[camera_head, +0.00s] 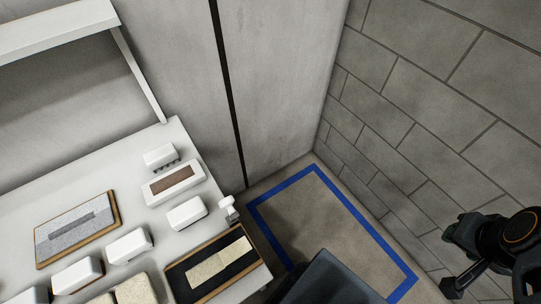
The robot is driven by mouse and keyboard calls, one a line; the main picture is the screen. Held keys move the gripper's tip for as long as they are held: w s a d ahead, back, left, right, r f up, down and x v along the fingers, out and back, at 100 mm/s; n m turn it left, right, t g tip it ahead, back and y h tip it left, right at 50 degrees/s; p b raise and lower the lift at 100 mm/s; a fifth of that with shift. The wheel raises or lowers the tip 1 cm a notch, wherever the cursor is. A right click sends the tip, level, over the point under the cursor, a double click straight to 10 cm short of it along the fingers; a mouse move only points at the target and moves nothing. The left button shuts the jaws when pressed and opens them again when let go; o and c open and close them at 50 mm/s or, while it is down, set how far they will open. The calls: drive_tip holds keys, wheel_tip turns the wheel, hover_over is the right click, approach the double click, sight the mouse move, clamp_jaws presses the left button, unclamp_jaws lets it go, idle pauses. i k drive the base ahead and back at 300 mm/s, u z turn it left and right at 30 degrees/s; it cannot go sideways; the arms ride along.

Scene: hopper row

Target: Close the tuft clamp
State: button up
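A small white fitting (229,208) with a rounded head stands at the right edge of the white table, by the back corner of a black board (188,284) with a pale strip (219,263) on it. It may be the tuft clamp, but I cannot tell for sure, nor whether it is open or closed. My gripper (466,238), dark and partly cut off with the arm, is at the right by the block wall. It is far from the table and touches nothing there. Its fingers are not clear.
The white table (75,195) carries several white blocks, a white box with a brown top (172,183) and a grey pad in a wooden frame (76,231). A blue tape outline (262,216) marks bare floor right of the table. A dark bin-like shape (335,283) is at the bottom.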

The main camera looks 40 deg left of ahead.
sight(228, 203)
drive_tip(key=i, duration=1.2)
drive_tip(key=u, duration=2.55)
drive_tip(key=i, duration=1.4)
drive_tip(key=u, duration=2.4)
